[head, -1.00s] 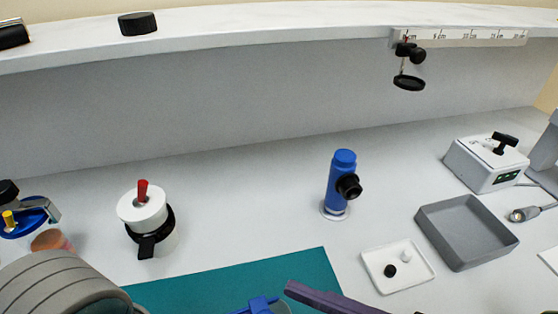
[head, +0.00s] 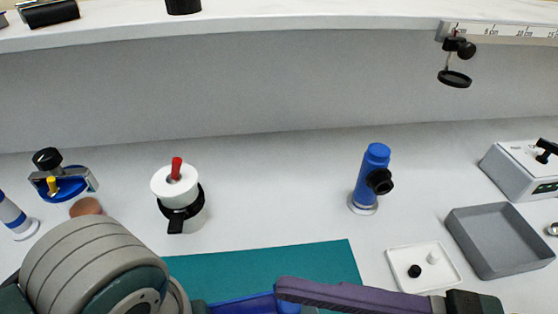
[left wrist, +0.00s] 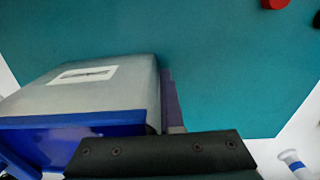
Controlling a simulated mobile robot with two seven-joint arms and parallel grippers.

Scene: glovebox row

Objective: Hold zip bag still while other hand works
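The zip bag (left wrist: 95,95) fills the left of the left wrist view, a pale translucent grey body with a white label and a blue edge. In the head view only a blue piece (head: 245,303), likely its edge, shows at the bottom. My left gripper (left wrist: 172,95) shows one purple finger beside the bag; the bag hides the rest, so its grip is unclear. In the head view my left arm covers the bottom left. My right gripper (head: 285,289) reaches in from the right as a long purple finger, its tip close to the blue piece; its opening is hidden.
A teal mat (head: 265,268) lies under the work area. A white jar with a red knob (head: 176,185), a blue scope (head: 370,180), a white tray (head: 405,262) with two small caps and a grey bin (head: 475,262) stand around it. A shelf edge (head: 300,27) runs along the top.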

